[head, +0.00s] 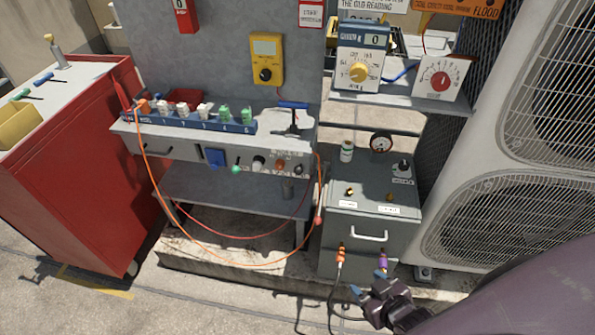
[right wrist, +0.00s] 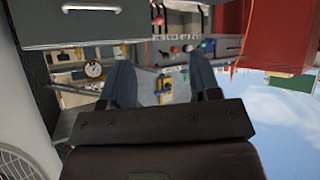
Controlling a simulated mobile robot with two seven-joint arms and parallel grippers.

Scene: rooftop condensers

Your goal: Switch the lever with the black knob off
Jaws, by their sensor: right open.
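A row of small levers with coloured knobs sits on the front panel of the grey workbench (head: 215,180). The black knob (head: 298,169) is at the row's right end, beside a red knob (head: 280,165), a white knob (head: 258,162) and a green knob (head: 236,169). Its exact lever position is too small to tell. My right gripper (head: 369,286) is low in front of the grey cabinet, below and right of the levers, apart from them. In the right wrist view its fingers (right wrist: 163,78) are spread and empty. My left gripper is not in view.
The grey cabinet (head: 338,228) with a handle, hoses and a gauge (head: 381,142) stands right of the bench. A condenser unit (head: 500,210) is at the right, a red tool cabinet (head: 85,185) at the left. An orange cable (head: 200,247) hangs before the bench.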

